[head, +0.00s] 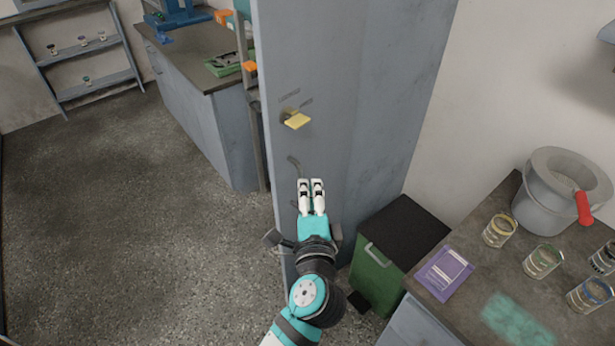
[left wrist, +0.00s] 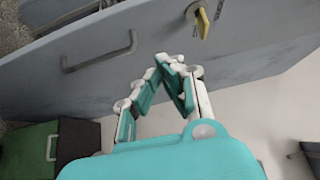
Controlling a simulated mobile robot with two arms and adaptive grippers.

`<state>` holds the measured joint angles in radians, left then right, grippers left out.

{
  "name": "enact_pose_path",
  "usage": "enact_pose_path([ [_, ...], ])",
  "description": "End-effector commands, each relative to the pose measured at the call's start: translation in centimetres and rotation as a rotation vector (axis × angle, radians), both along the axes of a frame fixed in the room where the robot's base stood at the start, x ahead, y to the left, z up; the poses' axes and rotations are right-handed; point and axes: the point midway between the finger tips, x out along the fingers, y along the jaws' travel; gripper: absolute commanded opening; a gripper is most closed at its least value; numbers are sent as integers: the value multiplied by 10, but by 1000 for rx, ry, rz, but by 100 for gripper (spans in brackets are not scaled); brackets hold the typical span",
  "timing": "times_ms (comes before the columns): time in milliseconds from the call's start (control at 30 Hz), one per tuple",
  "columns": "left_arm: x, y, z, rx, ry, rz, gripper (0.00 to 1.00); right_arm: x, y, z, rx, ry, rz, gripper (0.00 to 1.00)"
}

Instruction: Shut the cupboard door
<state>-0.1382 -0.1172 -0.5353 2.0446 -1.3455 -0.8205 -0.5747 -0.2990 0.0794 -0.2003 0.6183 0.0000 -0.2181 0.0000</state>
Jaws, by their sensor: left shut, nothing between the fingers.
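The cupboard door (head: 315,60) is a tall grey-blue panel in the middle of the head view. It carries a yellow key or tag (head: 297,120) at a lock and a dark bar handle (head: 294,163) below that. My left gripper (head: 311,184) is shut and empty, in front of the panel just below the handle. In the left wrist view, the handle (left wrist: 100,55) is left of the fingertips (left wrist: 174,62), apart from them, and the yellow key (left wrist: 203,22) is above right. Contact between fingertips and panel is unclear, as is how far the door stands open. My right gripper is out of view.
A green bin (head: 374,268) with a dark top stands right of my left arm. Another counter (head: 205,100) stands behind left. The floor at left is clear.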

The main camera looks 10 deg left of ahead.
Motion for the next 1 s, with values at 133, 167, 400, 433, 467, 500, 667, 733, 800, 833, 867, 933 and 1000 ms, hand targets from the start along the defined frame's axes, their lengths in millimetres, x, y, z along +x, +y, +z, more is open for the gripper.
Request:
enact_pose_path([
  [133, 31, 9, 5, 0, -3, 0, 0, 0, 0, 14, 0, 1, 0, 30],
  [167, 37, 11, 5, 1, -2, 0, 0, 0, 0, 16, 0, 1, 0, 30],
  [400, 82, 29, 4, 0, 0, 2, 0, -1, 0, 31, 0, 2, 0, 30],
  [433, 83, 34, 4, 1, 1, 2, 0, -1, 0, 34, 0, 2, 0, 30],
  [467, 85, 38, 4, 1, 1, 1, 0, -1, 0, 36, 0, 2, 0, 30],
  [500, 88, 43, 4, -1, 1, 0, 0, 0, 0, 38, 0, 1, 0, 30],
  [667, 94, 55, 1, -2, 0, -1, 0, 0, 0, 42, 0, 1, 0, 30],
  [733, 95, 57, 1, -4, 1, -1, 0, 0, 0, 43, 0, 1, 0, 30],
  [800, 96, 58, 0, -5, 1, -1, 0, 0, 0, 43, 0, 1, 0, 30],
  [833, 96, 58, 0, -5, 1, -1, 0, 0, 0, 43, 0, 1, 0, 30],
  [867, 96, 58, 0, -5, 1, -1, 0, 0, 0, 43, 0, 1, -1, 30],
  [933, 96, 58, 0, -5, 1, -1, 0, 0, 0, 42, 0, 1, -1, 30],
  [1000, 96, 58, 0, -5, 1, -1, 0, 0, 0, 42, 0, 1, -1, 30],
])
